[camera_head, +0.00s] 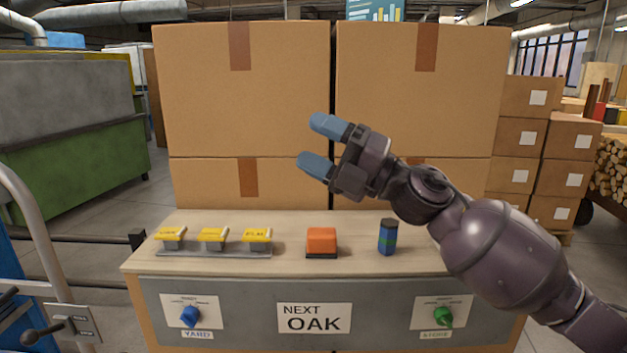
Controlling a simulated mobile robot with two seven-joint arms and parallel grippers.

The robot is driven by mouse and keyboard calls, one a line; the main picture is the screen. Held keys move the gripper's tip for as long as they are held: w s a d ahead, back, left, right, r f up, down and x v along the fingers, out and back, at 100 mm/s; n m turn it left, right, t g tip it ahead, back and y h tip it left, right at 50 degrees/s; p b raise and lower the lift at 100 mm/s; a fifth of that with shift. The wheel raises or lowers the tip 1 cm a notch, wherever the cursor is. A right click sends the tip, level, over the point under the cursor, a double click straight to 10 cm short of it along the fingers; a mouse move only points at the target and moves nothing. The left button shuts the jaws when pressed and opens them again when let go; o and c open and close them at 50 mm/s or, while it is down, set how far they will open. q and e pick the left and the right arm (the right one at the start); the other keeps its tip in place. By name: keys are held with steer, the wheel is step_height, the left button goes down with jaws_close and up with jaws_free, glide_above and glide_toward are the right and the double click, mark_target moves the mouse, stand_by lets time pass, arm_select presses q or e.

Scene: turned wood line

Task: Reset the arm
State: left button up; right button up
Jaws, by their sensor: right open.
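My right gripper (317,145) is open and empty, with its two blue fingertips apart. It is raised above the workbench (290,222), in front of the stacked cardboard boxes. My right arm (500,250) comes in from the lower right and crosses over the right end of the bench. It hides part of the bench top and of the boxes behind. My left gripper does not show.
The front panel has a blue knob (190,316), a green knob (442,317) and a "NEXT OAK" sign (314,318). Large boxes (245,95) stand behind.

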steer(key=s+d+f+m+t+h+p, duration=0.1)
steer(key=s+d+f+m+t+h, duration=0.1)
steer(key=d+f+m+t+h, duration=0.8)
steer(key=s+d+f+m+t+h+p, duration=0.15)
steer(key=d+f+m+h, duration=0.4)
steer(key=f+m, duration=1.15)
arm_select(q)
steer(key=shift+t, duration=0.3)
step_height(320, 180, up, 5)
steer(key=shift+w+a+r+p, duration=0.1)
steer(key=shift+p, duration=1.15)
arm_select(e)
steer(key=s+d+f+m+g+h, duration=0.2)
steer(key=s+d+f, duration=0.1)
steer(key=s+f, duration=0.5)
steer(key=s+d+f+m+g+h, duration=0.2)
steer(key=s+f, duration=0.5)
steer(key=s, duration=0.5)
steer(key=s+d+f+m+g+h, duration=0.2)
steer(key=s+d+f+m, duration=0.2)
steer(key=s+d+f, duration=0.2)
steer(key=s+f, duration=0.2)
steer(key=s, duration=0.1)
steer(key=shift+s+f, duration=0.35)
steer(key=shift+s, duration=0.05)
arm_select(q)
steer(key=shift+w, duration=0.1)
